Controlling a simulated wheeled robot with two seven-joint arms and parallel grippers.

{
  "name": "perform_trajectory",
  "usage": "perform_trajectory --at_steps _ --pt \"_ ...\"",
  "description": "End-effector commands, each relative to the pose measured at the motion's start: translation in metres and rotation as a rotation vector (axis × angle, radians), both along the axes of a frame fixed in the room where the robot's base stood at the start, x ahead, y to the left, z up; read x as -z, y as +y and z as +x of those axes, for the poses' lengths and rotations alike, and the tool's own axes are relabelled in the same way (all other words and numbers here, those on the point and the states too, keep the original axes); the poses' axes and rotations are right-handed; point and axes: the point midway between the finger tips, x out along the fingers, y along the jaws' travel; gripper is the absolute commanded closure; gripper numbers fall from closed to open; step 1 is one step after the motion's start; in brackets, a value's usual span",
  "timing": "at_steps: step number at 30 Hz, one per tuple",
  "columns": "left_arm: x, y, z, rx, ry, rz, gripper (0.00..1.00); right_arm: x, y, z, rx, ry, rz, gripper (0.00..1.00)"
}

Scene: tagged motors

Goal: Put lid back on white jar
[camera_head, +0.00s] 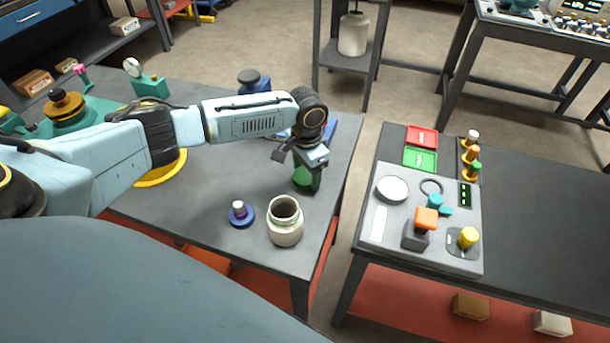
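The white jar (285,229) stands upright and open-topped near the front right corner of the left table; its dark inside shows. A round blue lid-like disc with a pale knob (240,214) lies flat on the table just left of the jar, apart from it. My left gripper (300,165) hangs above and behind the jar, clear of both jar and disc. A green object (306,177) shows right below and behind the gripper; whether the gripper touches it I cannot tell. The finger opening is too small to judge. My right gripper is not in view.
The left table (190,217) has free room left of the disc. A yellow ring (160,174) lies behind my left arm. A gap separates this table from the right table, which bears a grey panel (380,250) with knobs, and red (422,137) and green (420,159) trays.

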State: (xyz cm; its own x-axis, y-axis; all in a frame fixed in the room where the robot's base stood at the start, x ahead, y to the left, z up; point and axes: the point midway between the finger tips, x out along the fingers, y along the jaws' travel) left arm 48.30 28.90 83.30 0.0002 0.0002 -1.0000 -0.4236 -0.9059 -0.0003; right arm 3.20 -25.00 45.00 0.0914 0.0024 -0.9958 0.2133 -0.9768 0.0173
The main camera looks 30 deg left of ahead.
Motion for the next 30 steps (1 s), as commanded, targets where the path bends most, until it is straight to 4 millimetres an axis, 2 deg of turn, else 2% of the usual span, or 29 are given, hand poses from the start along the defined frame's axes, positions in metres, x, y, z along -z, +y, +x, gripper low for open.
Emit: perform_trajectory --at_steps 1,6,17,30 --pt "0.000 0.000 0.000 0.000 0.000 0.000 0.42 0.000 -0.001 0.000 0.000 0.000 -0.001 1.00" --pt "0.000 0.000 0.000 0.000 0.000 0.000 0.64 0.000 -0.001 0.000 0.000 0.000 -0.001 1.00" --pt "-0.006 0.000 0.000 0.000 -0.002 -0.001 0.64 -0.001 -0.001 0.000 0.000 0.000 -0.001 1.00" --pt "-0.086 0.000 0.001 0.000 -0.003 -0.001 0.64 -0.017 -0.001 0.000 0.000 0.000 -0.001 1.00"
